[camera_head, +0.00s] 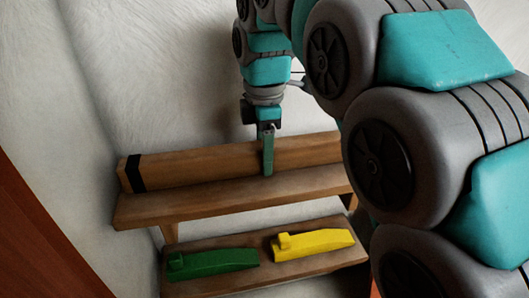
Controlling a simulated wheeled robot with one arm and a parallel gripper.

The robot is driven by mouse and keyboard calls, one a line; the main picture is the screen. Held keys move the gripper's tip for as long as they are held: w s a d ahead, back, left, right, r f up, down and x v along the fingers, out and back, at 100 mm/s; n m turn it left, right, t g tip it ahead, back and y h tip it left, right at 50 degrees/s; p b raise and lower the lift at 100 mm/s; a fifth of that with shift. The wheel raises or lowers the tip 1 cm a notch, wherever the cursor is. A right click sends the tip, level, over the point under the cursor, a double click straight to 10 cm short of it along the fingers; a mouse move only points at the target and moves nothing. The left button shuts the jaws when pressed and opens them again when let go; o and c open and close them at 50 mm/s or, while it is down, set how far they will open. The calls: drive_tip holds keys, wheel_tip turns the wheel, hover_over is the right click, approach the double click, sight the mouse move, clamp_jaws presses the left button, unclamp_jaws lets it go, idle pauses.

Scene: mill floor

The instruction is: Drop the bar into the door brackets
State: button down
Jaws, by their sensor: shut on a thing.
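A long wooden bar (200,168) with a black band near its left end lies lengthwise along the upper wooden shelf (200,203), close to the wall. My gripper (268,165) points down at the bar, right of the middle of its visible length, and is shut on it. One finger shows in front of the bar; the other is hidden behind it. The bar's right end is hidden behind my arm. I cannot make out any door brackets in this view.
A lower wooden board (305,266) holds a green wedge-like piece (213,263) and a yellow one (315,243). A pale wall (160,70) stands behind. A reddish-brown panel (40,245) fills the lower left corner. My arm blocks the right side.

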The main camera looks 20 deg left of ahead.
drive_tip(key=shift+f, duration=0.15)
drive_tip(key=shift+c, duration=1.6)
unclamp_jaws()
